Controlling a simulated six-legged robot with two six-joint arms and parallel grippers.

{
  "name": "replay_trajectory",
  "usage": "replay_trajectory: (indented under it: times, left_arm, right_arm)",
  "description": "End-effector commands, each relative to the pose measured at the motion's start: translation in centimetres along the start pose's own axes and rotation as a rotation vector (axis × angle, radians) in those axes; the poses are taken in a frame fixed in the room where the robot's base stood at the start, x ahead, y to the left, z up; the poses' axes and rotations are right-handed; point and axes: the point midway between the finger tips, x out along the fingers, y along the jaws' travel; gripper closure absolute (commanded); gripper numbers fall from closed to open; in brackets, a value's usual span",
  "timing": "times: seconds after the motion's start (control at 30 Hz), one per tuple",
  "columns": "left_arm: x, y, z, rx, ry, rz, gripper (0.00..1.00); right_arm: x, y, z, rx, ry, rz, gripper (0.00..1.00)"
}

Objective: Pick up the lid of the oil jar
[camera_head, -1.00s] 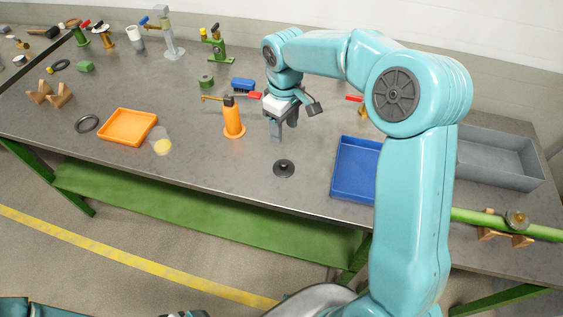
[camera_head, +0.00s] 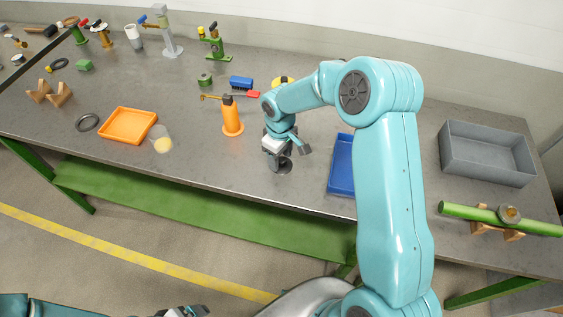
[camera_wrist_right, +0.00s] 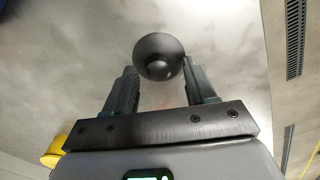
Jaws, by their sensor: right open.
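The lid (camera_head: 285,168) is a dark round disc with a knob, lying flat on the metal table. It also shows in the right wrist view (camera_wrist_right: 158,45). My right gripper (camera_head: 277,166) points down at the lid. In the right wrist view its open fingers (camera_wrist_right: 159,72) stand to either side of the knob, with nothing held. Whether they touch the lid cannot be told. The oil jar (camera_head: 161,140) appears to be the clear jar with yellow liquid, standing open beside the orange tray. My left gripper (camera_head: 186,312) is cut off at the bottom edge.
An orange bottle (camera_head: 232,120) stands behind and left of my right gripper. A blue tray (camera_head: 341,165) lies close on its right. An orange tray (camera_head: 128,126) is at the left, a grey bin (camera_head: 487,152) at the right. The table between jar and lid is clear.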

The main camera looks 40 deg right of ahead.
Motion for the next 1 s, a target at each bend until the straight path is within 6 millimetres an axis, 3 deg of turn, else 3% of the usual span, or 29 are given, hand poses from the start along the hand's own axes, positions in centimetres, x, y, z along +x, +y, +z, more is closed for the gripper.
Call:
replay_trajectory:
  times: [0.07, 0.23, 0.67, 0.83, 1.0]
  left_arm:
    - [0.0, 0.0, 0.0, 0.0, 0.0, 0.0, 0.12]
    - [0.0, 0.0, 0.0, 0.0, 0.0, 0.0, 0.12]
    - [0.1, -0.1, 0.0, 0.0, 0.0, 0.0, 0.12]
    - [0.5, -0.2, 0.0, 0.0, 0.0, 0.0, 0.12]
    - [1.0, -0.4, 0.0, 0.0, 0.0, 0.0, 0.12]
  right_arm:
    - [0.0, 0.0, 0.0, 0.0, 0.0, 0.0, 0.45]
    - [-0.1, 0.0, 0.0, 0.0, 0.0, 0.0, 1.0]
    - [-0.8, 0.0, 0.0, -0.001, 0.002, 0.001, 1.0]
    - [-3.4, 0.1, -0.1, 0.0, 0.005, 0.003, 1.0]
    - [-8.3, 0.1, -0.1, 0.0, 0.008, 0.004, 1.0]
